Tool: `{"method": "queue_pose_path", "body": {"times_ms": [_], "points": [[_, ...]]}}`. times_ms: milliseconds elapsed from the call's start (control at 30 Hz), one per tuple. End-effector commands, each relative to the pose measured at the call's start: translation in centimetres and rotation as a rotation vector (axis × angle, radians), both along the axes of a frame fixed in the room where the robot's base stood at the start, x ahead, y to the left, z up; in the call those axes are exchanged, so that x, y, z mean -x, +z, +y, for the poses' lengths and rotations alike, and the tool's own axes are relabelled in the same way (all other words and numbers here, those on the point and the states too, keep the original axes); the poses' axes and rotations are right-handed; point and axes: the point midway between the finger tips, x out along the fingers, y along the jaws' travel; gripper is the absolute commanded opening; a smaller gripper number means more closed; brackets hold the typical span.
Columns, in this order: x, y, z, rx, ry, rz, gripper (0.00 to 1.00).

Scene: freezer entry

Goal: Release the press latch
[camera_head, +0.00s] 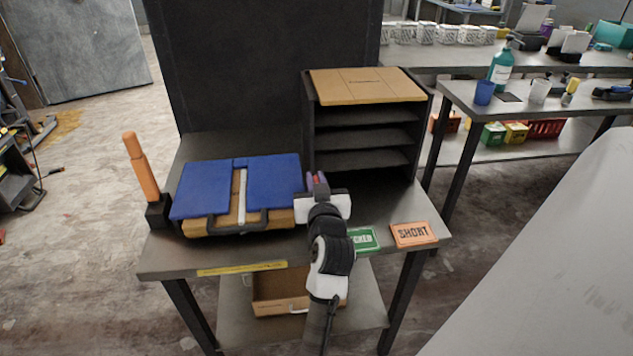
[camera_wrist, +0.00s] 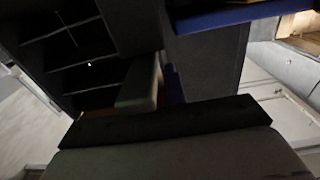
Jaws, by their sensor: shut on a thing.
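A wooden press with two blue panels on top (camera_head: 205,188) lies on the grey table. An orange lever (camera_head: 140,165) on a black block rises at its left end. My gripper (camera_head: 317,184) is at the right edge of the press, shut on a small part that seems to be the latch. A bit of red and purple shows between the fingers; the latch's shape is mostly hidden. In the wrist view, one grey finger (camera_wrist: 140,85) shows beside a narrow blue strip (camera_wrist: 173,86), and the held part is too dark to make out.
A dark shelf rack with a wooden top (camera_head: 366,84) stands right behind my gripper. A green card (camera_head: 364,239) and an orange "SHORT" card (camera_head: 413,234) lie at the front right. A wooden drawer (camera_head: 280,290) is below. A dark panel (camera_head: 250,80) stands behind.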

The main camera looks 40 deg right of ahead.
Motion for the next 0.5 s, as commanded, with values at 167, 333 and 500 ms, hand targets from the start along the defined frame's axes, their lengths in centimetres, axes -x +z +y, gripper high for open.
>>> {"method": "queue_pose_path", "body": {"times_ms": [167,333,500], "points": [[-0.02,0.03,0.06,0.001,0.023,-0.002,0.0],[-0.03,0.03,0.06,0.001,0.022,-0.002,0.0],[-0.02,0.04,0.07,0.001,0.022,-0.002,0.3]]}}
